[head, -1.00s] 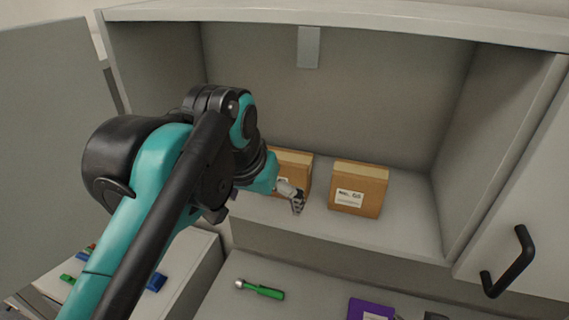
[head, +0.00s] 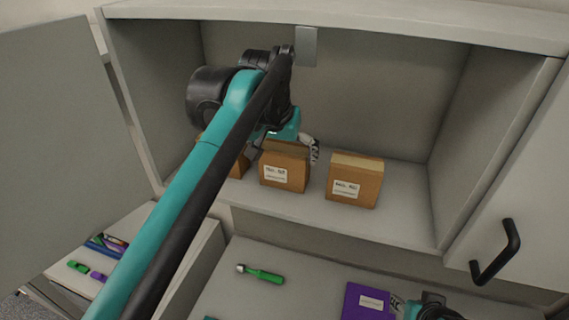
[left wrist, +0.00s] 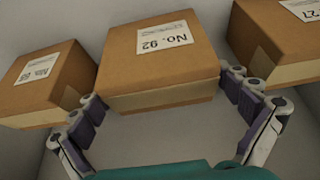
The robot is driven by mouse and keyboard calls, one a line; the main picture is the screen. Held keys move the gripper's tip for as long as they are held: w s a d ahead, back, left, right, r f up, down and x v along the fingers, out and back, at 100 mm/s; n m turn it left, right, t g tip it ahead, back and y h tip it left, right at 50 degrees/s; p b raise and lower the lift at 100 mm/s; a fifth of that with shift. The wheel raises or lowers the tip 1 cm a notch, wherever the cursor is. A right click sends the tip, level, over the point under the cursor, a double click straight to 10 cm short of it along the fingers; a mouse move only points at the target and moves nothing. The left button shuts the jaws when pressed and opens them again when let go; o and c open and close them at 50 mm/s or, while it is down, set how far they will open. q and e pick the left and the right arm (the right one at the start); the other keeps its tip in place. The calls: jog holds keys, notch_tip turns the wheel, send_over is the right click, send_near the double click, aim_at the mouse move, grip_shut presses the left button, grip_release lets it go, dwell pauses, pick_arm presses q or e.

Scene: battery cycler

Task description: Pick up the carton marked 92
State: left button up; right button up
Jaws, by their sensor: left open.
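The carton marked 92 (left wrist: 162,60) fills the middle of the left wrist view, its label upside down there. In the head view it is the middle brown carton (head: 285,168) on the cabinet shelf, with its print too small to read surely. My left gripper (left wrist: 163,95) is open, with one finger at each side of the carton's near end; contact cannot be told. In the head view one finger of the left gripper (head: 312,150) shows beside the carton's right side. My right gripper (head: 410,304) is at the bottom edge, mostly cut off.
Another carton (head: 356,181) stands to the right on the cabinet shelf (head: 400,220), and one (head: 240,167) to the left is partly hidden by my arm. A green-handled tool (head: 262,274) and a purple box (head: 366,301) lie on the counter below. The cabinet has side walls and a top.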

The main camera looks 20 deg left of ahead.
pick_arm(q)
jog(key=x, duration=0.3)
jog(key=shift+w+f, duration=0.3)
jog(key=shift+s, duration=0.15)
jog(key=shift+c, duration=0.6)
jog(key=c, duration=0.8)
jog(key=shift+c, duration=0.2)
jog(key=shift+r, duration=0.15)
